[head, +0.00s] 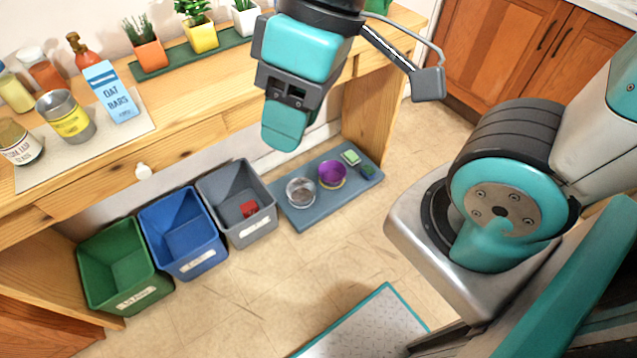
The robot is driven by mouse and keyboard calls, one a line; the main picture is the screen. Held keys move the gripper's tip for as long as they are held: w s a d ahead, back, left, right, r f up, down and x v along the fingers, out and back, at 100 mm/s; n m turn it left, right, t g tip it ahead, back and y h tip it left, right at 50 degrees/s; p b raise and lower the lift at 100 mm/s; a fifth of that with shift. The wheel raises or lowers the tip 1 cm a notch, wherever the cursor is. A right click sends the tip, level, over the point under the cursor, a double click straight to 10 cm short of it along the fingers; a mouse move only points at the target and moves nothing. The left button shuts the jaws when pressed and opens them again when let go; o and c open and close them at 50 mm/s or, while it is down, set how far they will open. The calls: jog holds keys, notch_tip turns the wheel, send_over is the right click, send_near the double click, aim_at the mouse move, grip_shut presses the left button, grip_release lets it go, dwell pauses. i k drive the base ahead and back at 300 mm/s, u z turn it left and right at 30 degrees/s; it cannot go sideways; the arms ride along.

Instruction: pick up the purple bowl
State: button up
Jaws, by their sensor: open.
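The purple bowl (332,174) sits on a blue-grey mat (325,206) on the floor, beneath the wooden table. It has a yellowish base edge and looks upright. A clear or metallic bowl (300,192) stands just left of it on the same mat. My gripper (284,138) is high in the picture, pointing down, up and left of the purple bowl and apart from it. Its jaws are open, seen nearly edge-on, with nothing visible between them.
Green (122,262), blue (181,232) and grey (237,204) bins stand left of the mat; the grey one holds a red item. Small green items (351,157) lie at the mat's right end. A table leg (372,115) rises behind. The wooden tabletop (190,100) overhangs the bins.

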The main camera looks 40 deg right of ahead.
aim_at(332, 173)
jog(key=k, duration=0.5)
jog(key=z, duration=1.1)
jog(key=i, duration=1.45)
jog(key=u, duration=0.45)
